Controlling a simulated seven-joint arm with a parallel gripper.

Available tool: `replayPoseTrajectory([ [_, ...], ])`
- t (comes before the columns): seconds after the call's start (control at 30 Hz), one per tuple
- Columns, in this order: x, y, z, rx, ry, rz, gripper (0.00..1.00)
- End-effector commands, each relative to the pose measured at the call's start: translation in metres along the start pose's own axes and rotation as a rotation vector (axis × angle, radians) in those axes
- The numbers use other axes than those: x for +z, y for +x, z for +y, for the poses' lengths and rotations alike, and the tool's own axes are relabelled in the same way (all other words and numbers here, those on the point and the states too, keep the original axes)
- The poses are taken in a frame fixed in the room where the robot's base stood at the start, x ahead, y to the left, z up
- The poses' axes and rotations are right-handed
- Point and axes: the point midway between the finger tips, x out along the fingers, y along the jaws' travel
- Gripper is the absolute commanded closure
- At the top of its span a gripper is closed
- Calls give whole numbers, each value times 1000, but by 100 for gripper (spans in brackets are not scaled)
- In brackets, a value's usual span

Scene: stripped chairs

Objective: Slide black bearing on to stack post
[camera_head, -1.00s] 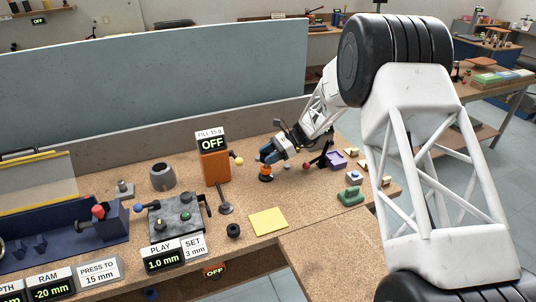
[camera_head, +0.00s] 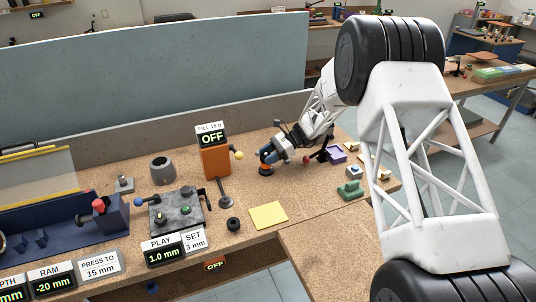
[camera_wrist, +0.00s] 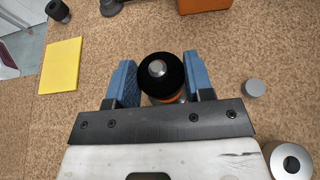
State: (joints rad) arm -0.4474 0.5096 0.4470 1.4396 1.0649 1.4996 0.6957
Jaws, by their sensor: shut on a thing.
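My gripper (camera_wrist: 158,78) is shut on the black bearing (camera_wrist: 146,84), with one blue finger on each side. A grey rounded metal end (camera_wrist: 158,68), which looks like the top of the stack post, shows in the middle of the bearing. An orange part (camera_wrist: 178,98) of the stand shows just below the bearing. In the head view my gripper (camera_head: 265,156) is right over the orange stand (camera_head: 266,170). How far down the post the bearing sits is hidden.
An orange box (camera_head: 215,162) with an OFF display stands left of my gripper.

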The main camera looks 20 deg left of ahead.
Motion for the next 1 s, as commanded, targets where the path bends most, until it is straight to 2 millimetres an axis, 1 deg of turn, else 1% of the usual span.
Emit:
replayPoseTrajectory([
  [0.23, -6, 2, 0, 0, 0, 0, 100],
  [0.27, -6, 2, 0, 0, -1, 0, 48],
  [0.4, -6, 2, 0, 0, -1, 0, 26],
  [0.43, -6, 2, 0, 0, -1, 0, 23],
  [0.77, -6, 1, 0, 0, 0, 0, 23],
  [0.87, -6, -3, 0, -1, 0, 0, 23],
  [1.0, -6, -14, 0, -2, 0, 0, 23],
])
